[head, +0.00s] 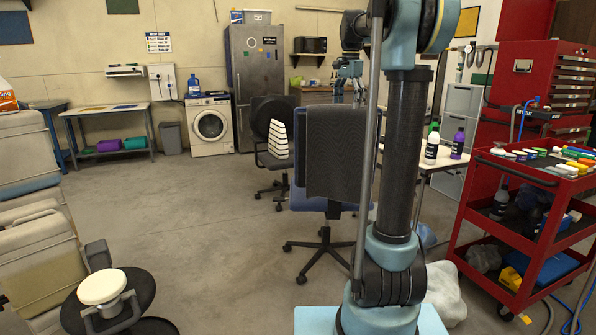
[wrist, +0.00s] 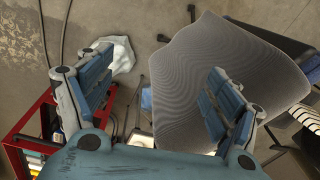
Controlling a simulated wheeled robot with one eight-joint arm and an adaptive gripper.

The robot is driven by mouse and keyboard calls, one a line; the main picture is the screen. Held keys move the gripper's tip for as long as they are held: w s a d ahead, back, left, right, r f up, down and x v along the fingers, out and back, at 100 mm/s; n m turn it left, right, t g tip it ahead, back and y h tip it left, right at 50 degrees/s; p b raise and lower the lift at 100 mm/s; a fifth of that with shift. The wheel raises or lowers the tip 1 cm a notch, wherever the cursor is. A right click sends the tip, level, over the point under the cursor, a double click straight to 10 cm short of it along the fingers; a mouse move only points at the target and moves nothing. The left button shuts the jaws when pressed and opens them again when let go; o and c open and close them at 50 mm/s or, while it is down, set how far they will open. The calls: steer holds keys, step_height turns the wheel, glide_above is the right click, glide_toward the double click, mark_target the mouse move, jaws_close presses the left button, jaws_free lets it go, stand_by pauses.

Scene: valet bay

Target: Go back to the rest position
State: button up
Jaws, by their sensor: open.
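My gripper (head: 347,88) is raised in the head view, partly beside my own arm column. It points down, high behind the dark-backed office chair (head: 340,155). In the wrist view my gripper (wrist: 157,95) has its two blue padded fingers wide apart with nothing held between them. My arm hides part of the middle of the head view.
A red tool cart (head: 510,185) stands at right and a white table (head: 415,157) with bottles behind my arm. A white bag (head: 445,290) lies near my base. The left-centre floor is clear.

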steer(key=s+f+n, duration=0.6)
steer(key=s+f, duration=1.1)
steer(key=s, duration=0.3)
steer(key=s+f+n+t, duration=0.1)
steer(key=s+f+n, duration=0.4)
steer(key=s+f, duration=1.2)
steer(key=s, duration=0.3)
steer(key=shift+s+f+n, duration=0.25)
steer(key=shift+s+n, duration=0.05)
steer(key=shift+n, duration=0.1)
steer(key=shift+d, duration=0.1)
steer(key=shift+w+f, duration=0.2)
steer(key=shift+w, duration=0.25)
